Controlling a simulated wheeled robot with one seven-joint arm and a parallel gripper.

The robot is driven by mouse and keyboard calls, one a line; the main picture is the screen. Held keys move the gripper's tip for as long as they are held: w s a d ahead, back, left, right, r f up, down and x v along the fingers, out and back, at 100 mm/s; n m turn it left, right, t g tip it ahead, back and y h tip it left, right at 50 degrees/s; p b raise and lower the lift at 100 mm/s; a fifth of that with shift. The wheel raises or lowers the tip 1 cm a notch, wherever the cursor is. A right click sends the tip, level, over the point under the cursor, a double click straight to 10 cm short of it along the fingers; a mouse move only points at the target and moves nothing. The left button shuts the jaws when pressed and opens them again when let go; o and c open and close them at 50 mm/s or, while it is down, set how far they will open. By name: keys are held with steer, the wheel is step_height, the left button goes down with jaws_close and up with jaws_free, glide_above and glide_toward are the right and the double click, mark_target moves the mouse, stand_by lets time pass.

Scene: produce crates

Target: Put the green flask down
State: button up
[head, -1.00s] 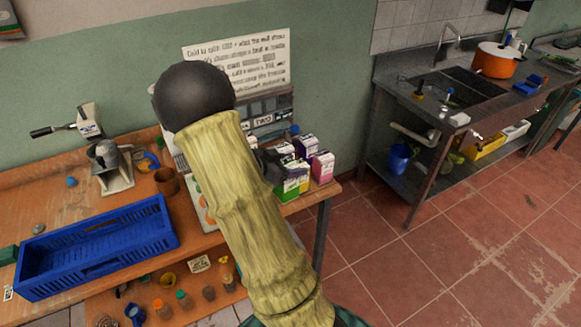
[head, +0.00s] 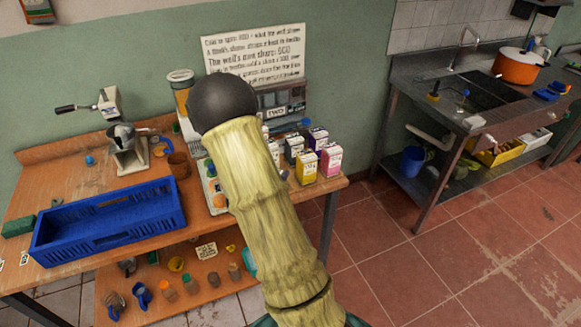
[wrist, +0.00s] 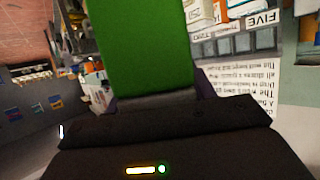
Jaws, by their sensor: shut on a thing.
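The green flask (wrist: 148,45) fills the top middle of the wrist view as a plain bright green shape. Its far end is cut off by the picture's upper edge. My gripper (wrist: 153,92) is shut on it, with a dark finger showing at each side of the flask's near end. In the head view my arm runs up through the middle and hides the gripper and the flask. I cannot tell there how high the flask is above the bench.
A wooden bench (head: 75,186) carries a blue crate (head: 110,236), a metal press (head: 125,150) and several small cartons (head: 330,160) at its right end. The lower shelf (head: 210,268) holds jars and cups. A steel sink unit (head: 425,95) stands right, beyond open tiled floor (head: 430,255).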

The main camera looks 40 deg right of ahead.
steer(key=a+f+n+t+y+b, duration=0.1)
steer(key=a+f+n+t+y, duration=0.2)
steer(key=a+f+n+y, duration=0.2)
steer(key=a+f+n+t+y+b, duration=0.1)
steer(key=a+f+n+t+y, duration=0.2)
steer(key=a+f+n+y, duration=0.3)
steer(key=w+a+f, duration=0.1)
steer(key=a+f, duration=0.4)
steer(key=a, duration=0.6)
steer(key=shift+a+f, duration=0.15)
steer(key=shift+f, duration=0.05)
